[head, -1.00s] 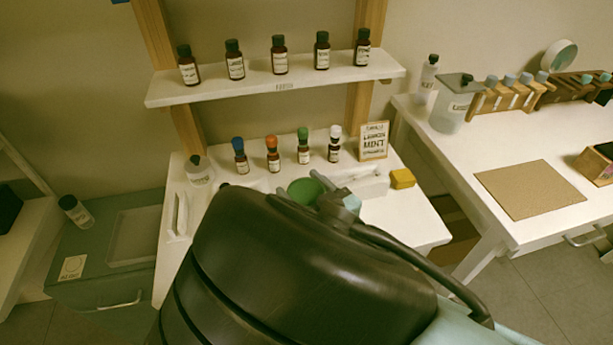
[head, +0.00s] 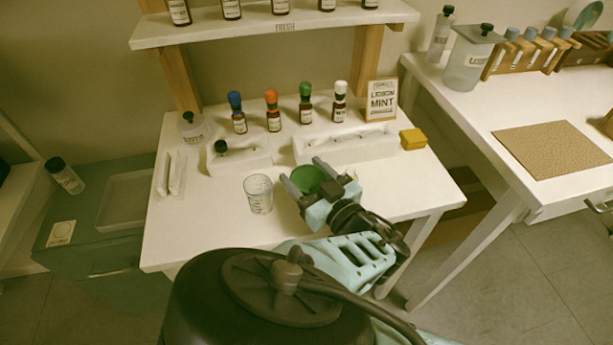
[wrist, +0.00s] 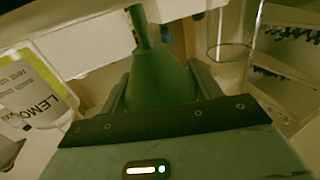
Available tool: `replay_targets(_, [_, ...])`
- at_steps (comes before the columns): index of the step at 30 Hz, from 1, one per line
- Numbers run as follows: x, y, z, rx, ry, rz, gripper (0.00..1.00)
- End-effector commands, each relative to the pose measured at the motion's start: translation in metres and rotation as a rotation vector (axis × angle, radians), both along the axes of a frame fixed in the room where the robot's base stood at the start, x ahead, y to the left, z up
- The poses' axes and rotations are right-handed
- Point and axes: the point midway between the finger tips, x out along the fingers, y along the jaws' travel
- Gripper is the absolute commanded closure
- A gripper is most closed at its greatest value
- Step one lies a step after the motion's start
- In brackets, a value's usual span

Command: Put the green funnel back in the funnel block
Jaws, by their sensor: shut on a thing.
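The green funnel (head: 308,181) is between the fingers of my gripper (head: 305,173), over the right front part of the white table (head: 205,225). In the wrist view the funnel (wrist: 160,75) is gripped by its wide cone, its narrow spout pointing toward the top of the picture. My gripper (wrist: 165,95) is shut on it. Two white blocks stand behind it: a short one (head: 245,163) with a dark-topped item, and a long one (head: 345,150) with a recess. I cannot tell which is the funnel block.
A clear beaker (head: 258,197) stands close left of my gripper. Several capped bottles (head: 272,112), a lemon mint sign (head: 382,100) and a yellow block (head: 413,139) are behind. A LEMON-labelled container (wrist: 38,90) shows at left in the wrist view.

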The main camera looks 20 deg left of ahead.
Motion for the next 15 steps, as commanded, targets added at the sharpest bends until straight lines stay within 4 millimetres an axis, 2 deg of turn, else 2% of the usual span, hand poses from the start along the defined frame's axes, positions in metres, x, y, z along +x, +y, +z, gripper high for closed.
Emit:
replay_targets(5, [0.0002, -0.0002, -0.0025, 0.001, 0.001, -0.001, 0.62])
replay_targets(6, [0.0001, -0.0001, -0.0029, 0.001, 0.001, 0.000, 0.34])
replay_targets(8, [-0.0001, 0.0000, -0.0021, 0.001, 0.001, 0.000, 0.17])
replay_targets(9, [-0.0001, 0.0000, -0.0022, 0.001, 0.001, 0.000, 0.15])
replay_targets(15, [-0.0001, -0.0001, -0.0022, 0.000, 0.000, 0.000, 0.15])
